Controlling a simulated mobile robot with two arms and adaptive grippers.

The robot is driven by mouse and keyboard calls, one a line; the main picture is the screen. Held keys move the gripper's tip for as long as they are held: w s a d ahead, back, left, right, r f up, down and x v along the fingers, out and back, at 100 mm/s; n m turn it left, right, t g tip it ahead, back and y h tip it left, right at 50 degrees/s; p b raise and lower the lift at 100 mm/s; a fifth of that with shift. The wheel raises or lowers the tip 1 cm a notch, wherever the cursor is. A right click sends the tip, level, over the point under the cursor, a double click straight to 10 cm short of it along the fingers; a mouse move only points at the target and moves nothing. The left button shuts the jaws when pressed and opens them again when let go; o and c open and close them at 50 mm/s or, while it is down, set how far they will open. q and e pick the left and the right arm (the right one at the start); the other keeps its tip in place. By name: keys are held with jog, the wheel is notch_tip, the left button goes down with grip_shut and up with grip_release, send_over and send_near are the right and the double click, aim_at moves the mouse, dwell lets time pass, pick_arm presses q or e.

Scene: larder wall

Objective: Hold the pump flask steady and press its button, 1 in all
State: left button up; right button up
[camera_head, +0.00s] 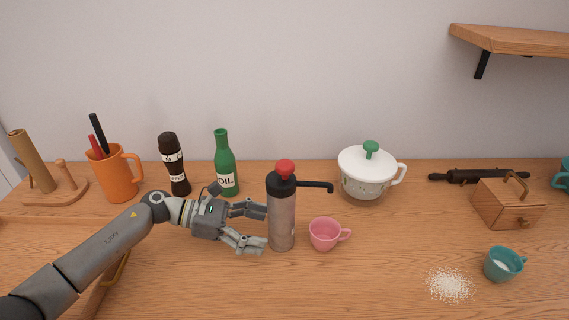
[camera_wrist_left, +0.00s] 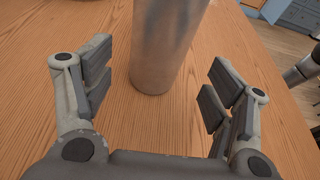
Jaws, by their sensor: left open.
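The pump flask (camera_head: 282,222) stands upright on the counter, a grey metal cylinder with a black top, a black spout pointing right and a red button (camera_head: 285,168) on top. My left gripper (camera_head: 264,227) is open just left of the flask, its fingers pointing at the body. In the left wrist view the flask's lower body (camera_wrist_left: 165,45) stands ahead, between and beyond the open fingers (camera_wrist_left: 157,85), with wood showing on both sides of it. The button is out of the left wrist view. A pink cup (camera_head: 324,235) stands under the spout side. My right gripper is not in view.
A green oil bottle (camera_head: 225,165) and a dark pepper mill (camera_head: 173,165) stand behind my left arm. A white lidded pot (camera_head: 366,178) is behind right. A teal cup (camera_head: 503,264) and white grains (camera_head: 450,285) lie farther right. The front middle counter is clear.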

aim_at(293, 235)
pick_arm(q)
jog(key=p+x, duration=0.1)
jog(key=x, duration=0.3)
jog(key=shift+d+r, duration=0.15)
jog(key=b+x, duration=0.2)
jog(key=x, duration=0.1)
jog(key=shift+f, duration=0.3)
jog(key=shift+d+b, duration=0.3)
jog(key=shift+d, duration=0.2)
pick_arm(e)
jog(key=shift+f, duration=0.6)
pick_arm(q)
jog(key=c, duration=0.9)
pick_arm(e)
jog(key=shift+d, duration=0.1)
pick_arm(q)
jog(key=shift+f, duration=0.1)
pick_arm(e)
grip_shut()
